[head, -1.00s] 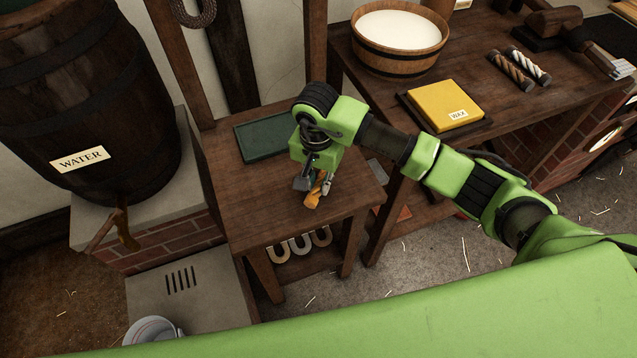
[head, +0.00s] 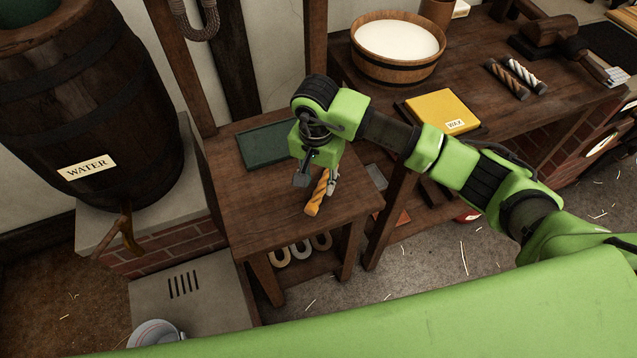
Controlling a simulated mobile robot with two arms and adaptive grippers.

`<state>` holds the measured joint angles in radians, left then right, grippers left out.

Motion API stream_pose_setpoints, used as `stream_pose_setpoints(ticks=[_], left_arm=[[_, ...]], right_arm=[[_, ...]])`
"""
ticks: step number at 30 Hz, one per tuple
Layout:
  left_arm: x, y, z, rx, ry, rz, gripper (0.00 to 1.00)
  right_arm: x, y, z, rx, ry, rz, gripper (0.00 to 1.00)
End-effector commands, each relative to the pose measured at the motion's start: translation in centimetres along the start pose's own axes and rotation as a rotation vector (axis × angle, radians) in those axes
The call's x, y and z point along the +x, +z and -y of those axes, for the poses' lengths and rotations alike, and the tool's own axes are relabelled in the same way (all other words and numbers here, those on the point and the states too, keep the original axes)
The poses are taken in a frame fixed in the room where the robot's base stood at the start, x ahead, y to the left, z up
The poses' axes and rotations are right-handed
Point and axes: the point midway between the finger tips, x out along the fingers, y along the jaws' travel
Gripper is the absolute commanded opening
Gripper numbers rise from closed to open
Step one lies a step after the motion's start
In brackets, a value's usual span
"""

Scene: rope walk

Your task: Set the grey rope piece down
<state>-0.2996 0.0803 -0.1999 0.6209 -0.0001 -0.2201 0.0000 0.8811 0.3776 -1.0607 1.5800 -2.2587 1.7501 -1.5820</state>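My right gripper (head: 317,183) points down over the small wooden table (head: 262,212). Its fingers are apart, with a visible gap beside the orange twisted rope piece (head: 314,203) between them. This piece looks orange, not grey. It seems to lie on the tabletop; its upper end is partly hidden by the gripper. On the bench at the right lie a brown rope piece (head: 507,79) and a pale grey-white rope piece with dark stripes (head: 526,75). My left gripper is not in view.
A dark green tray (head: 267,146) lies at the back of the small table. The bench holds a tub of white stuff (head: 397,44) and a yellow wax block (head: 442,108). A water barrel (head: 90,120) stands left. The small table's front left is clear.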

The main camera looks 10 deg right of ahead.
Motion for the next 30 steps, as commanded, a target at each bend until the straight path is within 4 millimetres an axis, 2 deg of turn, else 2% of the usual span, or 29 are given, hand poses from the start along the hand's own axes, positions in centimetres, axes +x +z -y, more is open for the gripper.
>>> stream_pose_setpoints(ticks=[1, 3, 7, 11, 16, 30], left_arm=[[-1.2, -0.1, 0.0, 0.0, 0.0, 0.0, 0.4], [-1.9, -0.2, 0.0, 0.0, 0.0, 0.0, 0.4], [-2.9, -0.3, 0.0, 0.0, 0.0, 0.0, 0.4], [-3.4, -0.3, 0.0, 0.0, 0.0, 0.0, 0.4], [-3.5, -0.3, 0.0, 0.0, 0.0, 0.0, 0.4], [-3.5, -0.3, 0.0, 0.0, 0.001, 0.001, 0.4]], right_arm=[[-2.0, -0.1, 0.0, -0.001, -0.002, -0.003, 0.33], [-3.5, -0.1, 0.1, -0.001, -0.002, -0.003, 0.33], [-5.7, -0.1, 0.0, -0.001, 0.0, -0.002, 0.33], [-7.1, -0.1, 0.0, 0.0, 0.0, -0.001, 0.33], [-7.7, 0.0, 0.0, 0.001, 0.001, 0.0, 0.33], [-7.7, 0.0, 0.0, 0.0, 0.001, 0.001, 0.33]])
